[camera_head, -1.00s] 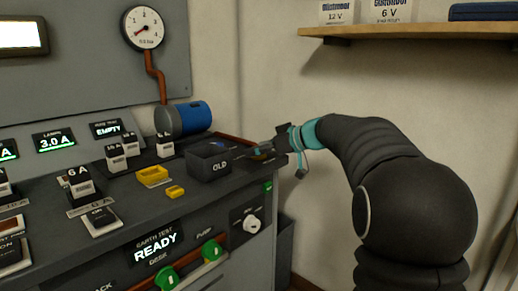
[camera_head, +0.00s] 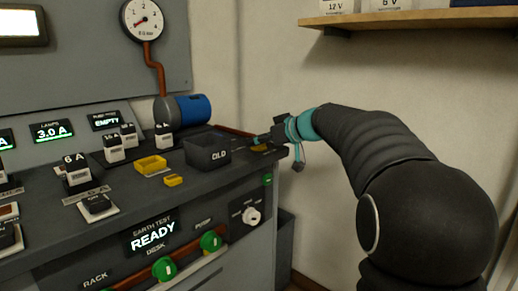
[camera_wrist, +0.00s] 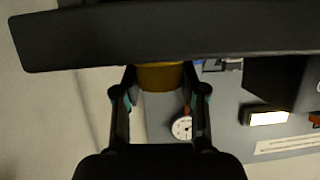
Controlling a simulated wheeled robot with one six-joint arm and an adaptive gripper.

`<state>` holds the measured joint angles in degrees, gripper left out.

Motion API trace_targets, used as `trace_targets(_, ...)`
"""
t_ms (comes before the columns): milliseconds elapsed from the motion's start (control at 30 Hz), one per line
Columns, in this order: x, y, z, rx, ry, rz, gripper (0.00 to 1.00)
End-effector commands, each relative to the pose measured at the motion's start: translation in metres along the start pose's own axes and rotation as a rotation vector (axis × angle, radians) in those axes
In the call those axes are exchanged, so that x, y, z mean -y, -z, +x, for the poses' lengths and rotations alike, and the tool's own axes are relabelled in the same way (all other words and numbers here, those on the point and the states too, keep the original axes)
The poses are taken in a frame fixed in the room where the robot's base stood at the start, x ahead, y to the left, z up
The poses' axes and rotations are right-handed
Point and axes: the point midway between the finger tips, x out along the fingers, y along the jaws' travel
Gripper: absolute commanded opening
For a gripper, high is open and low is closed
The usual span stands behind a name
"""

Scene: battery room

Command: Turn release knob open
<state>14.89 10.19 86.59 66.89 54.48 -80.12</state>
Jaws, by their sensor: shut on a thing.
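A round brass-yellow knob (camera_wrist: 160,76) shows between my fingertips in the wrist view. In the head view a small yellow piece (camera_head: 260,148) shows at the back right corner of the bench, partly hidden by my gripper (camera_head: 266,139). My gripper is shut on the knob, with one finger on each side of it in the wrist view (camera_wrist: 160,80). No label can be read on the knob, and its turned angle cannot be told.
A dark bin marked OLD (camera_head: 207,154) stands just left of my gripper. A blue cylinder (camera_head: 193,109) lies behind it. A white selector knob (camera_head: 251,216) and green-ended handles (camera_head: 210,241) are on the bench front. A wooden shelf (camera_head: 420,19) hangs above my arm.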

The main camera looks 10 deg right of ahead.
Motion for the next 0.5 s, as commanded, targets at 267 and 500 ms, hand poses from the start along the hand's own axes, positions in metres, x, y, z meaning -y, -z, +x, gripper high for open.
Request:
trace_targets(267, 0.0023, -0.0042, 0.0022, -0.008, -0.220, 0.089, 0.06)
trace_targets(500, 0.0011, 0.0010, -0.0004, -0.007, -0.377, 0.159, 0.06)
